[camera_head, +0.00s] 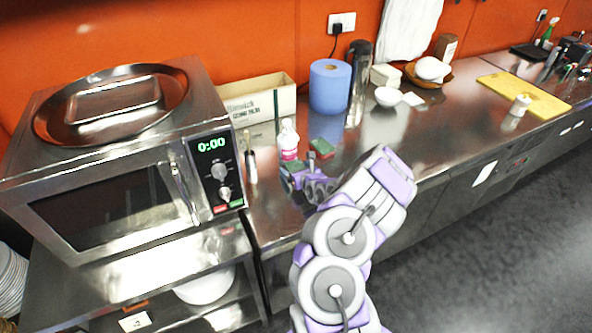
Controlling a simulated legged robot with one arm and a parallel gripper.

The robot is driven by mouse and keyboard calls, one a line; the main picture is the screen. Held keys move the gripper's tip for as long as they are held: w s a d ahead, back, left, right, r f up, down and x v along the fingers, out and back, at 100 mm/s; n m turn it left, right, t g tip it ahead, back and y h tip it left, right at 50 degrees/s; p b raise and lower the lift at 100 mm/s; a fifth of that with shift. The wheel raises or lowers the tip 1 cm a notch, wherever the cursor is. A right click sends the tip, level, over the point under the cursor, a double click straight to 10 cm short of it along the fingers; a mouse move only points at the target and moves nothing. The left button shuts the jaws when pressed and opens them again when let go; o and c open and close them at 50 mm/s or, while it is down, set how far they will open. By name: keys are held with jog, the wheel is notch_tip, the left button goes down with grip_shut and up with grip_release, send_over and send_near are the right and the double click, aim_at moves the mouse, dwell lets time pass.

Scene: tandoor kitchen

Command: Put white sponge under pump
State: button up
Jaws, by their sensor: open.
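A white bottle with a pink label (288,141), which looks like the pump, stands upright on the steel counter right of the microwave. My gripper (303,177) is open, low over the counter in front of the bottle and the green sponge. I see nothing held in it. My arm hides part of the counter's front.
A microwave (120,180) with a steel tray (112,100) on top stands at the left. A carton (258,106), a blue paper roll (329,86) and a steel flask (358,85) line the wall. A yellow board (545,98) lies at the right. The mid-right counter is mostly clear.

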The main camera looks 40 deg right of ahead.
jog(key=shift+d, duration=0.1)
jog(key=shift+s, duration=0.15)
jog(key=p+v, duration=0.5)
jog(key=v, duration=0.6)
jog(key=shift+s+r, duration=0.2)
jog(key=shift+s, duration=0.1)
dwell(0.3)
